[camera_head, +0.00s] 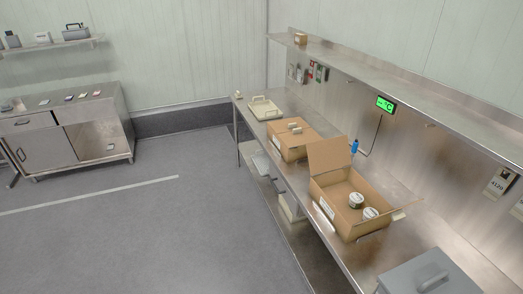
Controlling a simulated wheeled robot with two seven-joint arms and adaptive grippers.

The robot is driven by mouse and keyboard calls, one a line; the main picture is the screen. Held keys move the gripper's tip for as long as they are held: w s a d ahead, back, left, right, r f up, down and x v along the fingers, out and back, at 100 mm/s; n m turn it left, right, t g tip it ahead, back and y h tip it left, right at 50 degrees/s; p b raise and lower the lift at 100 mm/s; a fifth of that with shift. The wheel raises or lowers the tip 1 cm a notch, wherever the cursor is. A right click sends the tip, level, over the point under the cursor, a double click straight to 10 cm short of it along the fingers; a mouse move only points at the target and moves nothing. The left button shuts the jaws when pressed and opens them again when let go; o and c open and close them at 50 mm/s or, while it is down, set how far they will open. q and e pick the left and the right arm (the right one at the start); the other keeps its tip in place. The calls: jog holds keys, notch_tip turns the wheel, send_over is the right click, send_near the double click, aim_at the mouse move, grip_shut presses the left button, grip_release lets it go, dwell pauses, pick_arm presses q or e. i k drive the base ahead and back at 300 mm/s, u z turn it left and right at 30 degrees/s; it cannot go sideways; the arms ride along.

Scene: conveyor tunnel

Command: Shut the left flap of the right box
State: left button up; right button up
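The nearer, right cardboard box (353,227) stands open on the steel bench, with two round tins (356,200) inside. Its left flap (329,156) stands up at the far left end of the box. The other cardboard box (291,153) stands farther back and to the left, with small items on top. Neither of my grippers is in view.
The steel bench (383,257) runs along the wall under a long shelf (400,83). A grey lidded container (430,274) stands at the near end. A blue bottle (354,146) stands behind the boxes. A tray (262,108) lies at the far end. The floor left is clear.

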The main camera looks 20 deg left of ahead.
aim_at(326, 155)
jog(key=u, duration=1.7)
jog(key=i, duration=4.75)
jog(key=z, duration=4.2)
